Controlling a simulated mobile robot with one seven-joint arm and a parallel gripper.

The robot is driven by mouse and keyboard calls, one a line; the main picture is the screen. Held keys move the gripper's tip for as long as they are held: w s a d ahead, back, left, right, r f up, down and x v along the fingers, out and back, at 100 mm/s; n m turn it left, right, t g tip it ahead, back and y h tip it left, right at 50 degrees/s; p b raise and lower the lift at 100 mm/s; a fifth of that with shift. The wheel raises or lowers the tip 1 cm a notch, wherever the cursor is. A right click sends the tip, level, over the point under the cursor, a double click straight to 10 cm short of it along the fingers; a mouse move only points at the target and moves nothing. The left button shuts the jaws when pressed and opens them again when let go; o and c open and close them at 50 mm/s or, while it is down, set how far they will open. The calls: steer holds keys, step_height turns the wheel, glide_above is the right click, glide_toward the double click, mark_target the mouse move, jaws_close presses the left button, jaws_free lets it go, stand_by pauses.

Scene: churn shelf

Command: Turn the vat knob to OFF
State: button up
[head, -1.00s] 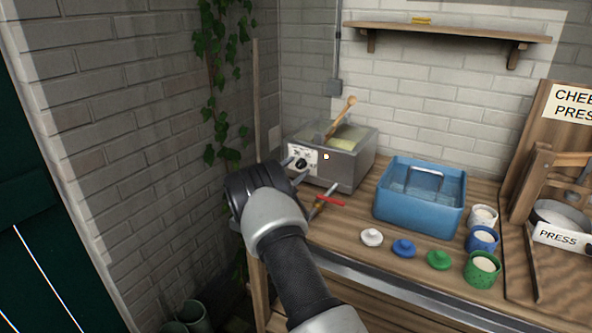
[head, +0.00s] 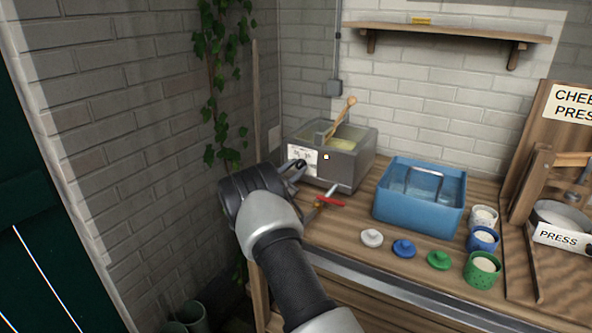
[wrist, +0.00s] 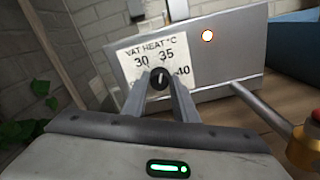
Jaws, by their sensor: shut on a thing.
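The grey metal vat (head: 350,172) stands at the back left of the bench, with pale contents and a wooden-handled tool in it. Its front has a white label (wrist: 136,62) reading VAT HEAT °C, with 30, 35 and 40 legible; no OFF mark is visible. The dark knob (wrist: 160,77) has a light pointer mark that looks roughly upward in the wrist view. My gripper (wrist: 160,84) is shut on the knob, one finger on each side. In the head view my gripper (head: 298,166) hides most of the knob.
A tap with a red lever (head: 330,201) sticks out low on the vat, close right of my gripper. A blue basin (head: 420,212) stands to the right. Small lids and cups line the bench front. A brick wall and ivy are at left.

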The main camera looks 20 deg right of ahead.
steer(key=n, duration=0.3)
steer(key=shift+a, duration=0.1)
steer(key=n, duration=0.4)
steer(key=shift+w+p, duration=0.1)
steer(key=shift+p, duration=0.25)
steer(key=n+p, duration=0.1)
steer(key=n, duration=0.5)
steer(key=shift+p, duration=0.4)
steer(key=n+p, duration=0.1)
steer(key=n, duration=0.4)
steer(key=shift+f, duration=0.1)
steer(key=n, duration=0.4)
steer(key=shift+f+n+p, duration=0.15)
steer(key=shift+n+p, duration=0.15)
steer(key=shift+p, duration=0.05)
steer(key=o, duration=1)
